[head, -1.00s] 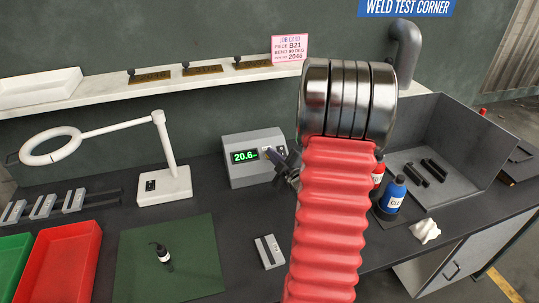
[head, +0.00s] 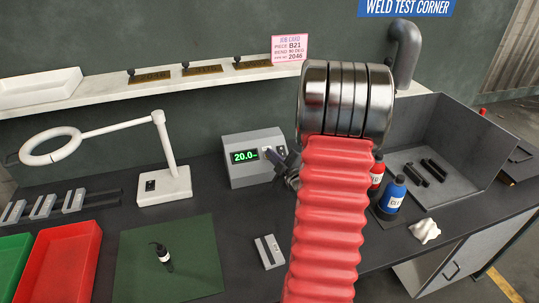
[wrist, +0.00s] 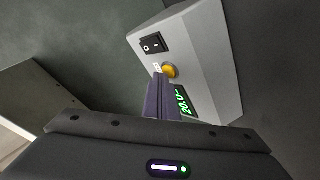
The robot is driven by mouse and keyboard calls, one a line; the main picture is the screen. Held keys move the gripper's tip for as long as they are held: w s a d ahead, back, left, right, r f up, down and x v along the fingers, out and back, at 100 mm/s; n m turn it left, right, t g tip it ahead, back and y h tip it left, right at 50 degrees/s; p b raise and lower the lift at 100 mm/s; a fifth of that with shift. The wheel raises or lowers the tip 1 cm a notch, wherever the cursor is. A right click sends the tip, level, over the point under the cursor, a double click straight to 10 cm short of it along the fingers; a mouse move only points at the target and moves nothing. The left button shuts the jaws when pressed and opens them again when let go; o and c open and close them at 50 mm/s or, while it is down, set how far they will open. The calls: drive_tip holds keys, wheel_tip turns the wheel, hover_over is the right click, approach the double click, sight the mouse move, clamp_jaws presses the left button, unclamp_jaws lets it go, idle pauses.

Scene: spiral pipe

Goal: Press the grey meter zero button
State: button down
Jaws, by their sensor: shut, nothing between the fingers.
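The grey meter (head: 253,157) stands on the dark bench against the back wall, with a green display (head: 244,156) reading 20.0. In the wrist view the meter (wrist: 205,60) shows a round yellow button (wrist: 170,71) between a black rocker switch (wrist: 151,43) and the display. My gripper (wrist: 160,78) is shut and empty, its tips right beside the button. Whether they touch it I cannot tell. In the head view my gripper (head: 268,153) is at the meter's front right, and it hides the button there.
My red ribbed arm covers the bench right of the meter. A white magnifier lamp (head: 163,180) stands to the left. A small grey block (head: 269,251) lies in front. Red (head: 376,175) and blue (head: 391,197) bottles stand to the right.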

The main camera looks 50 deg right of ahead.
drive_tip(key=shift+s+a+r, duration=0.1)
drive_tip(key=shift+s+r, duration=0.1)
drive_tip(key=shift+r, duration=0.15)
drive_tip(key=s+r, duration=0.1)
drive_tip(key=s+a+r, duration=0.1)
drive_tip(key=r, duration=0.1)
drive_tip(key=s+r, duration=0.1)
drive_tip(key=r, duration=0.1)
drive_tip(key=shift+a, duration=0.35)
idle(0.5)
idle(0.7)
